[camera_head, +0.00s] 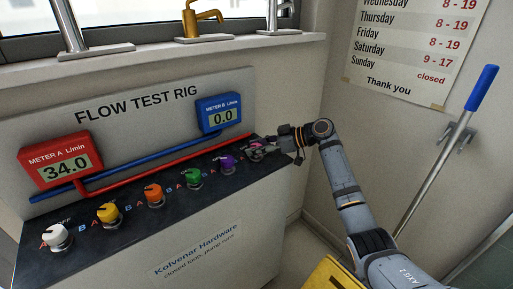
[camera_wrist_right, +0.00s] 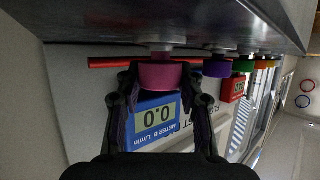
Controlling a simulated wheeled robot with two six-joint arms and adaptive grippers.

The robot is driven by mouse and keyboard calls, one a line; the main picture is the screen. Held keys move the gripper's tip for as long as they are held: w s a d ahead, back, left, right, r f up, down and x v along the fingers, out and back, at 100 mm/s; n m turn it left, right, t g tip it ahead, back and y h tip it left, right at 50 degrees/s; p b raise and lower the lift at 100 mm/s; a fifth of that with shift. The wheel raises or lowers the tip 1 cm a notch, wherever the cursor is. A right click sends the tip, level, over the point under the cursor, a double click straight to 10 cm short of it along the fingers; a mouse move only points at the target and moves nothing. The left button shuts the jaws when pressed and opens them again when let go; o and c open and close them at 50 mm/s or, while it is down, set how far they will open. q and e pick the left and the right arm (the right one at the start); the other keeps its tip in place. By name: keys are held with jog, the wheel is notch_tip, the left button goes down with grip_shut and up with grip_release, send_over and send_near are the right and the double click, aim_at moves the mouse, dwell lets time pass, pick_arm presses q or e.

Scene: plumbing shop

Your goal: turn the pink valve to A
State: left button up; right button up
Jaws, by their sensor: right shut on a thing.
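The pink valve (camera_head: 256,151) is at the right end of the row of knobs on the dark bench top. In the right wrist view the pink valve (camera_wrist_right: 160,76) sits between the fingers of my right gripper (camera_wrist_right: 163,84). In the head view my right gripper (camera_head: 270,150) reaches it from the right and is shut on it, covering part of it. Meter A (camera_head: 57,159) is red and reads 34.0. Meter B (camera_head: 219,113) is blue and reads 0.0. I cannot make out the pink valve's pointer. My left gripper is not in view.
Purple (camera_head: 227,165), green (camera_head: 194,178), orange (camera_head: 154,194), yellow (camera_head: 108,213) and white (camera_head: 57,237) knobs stand in a row to the left. Red and blue pipes (camera_head: 150,160) run behind them. A blue-handled pole (camera_head: 482,88) leans at the right wall.

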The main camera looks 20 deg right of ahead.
jog(key=o, duration=1.2)
jog(key=v, duration=1.2)
jog(key=shift+r, duration=0.1)
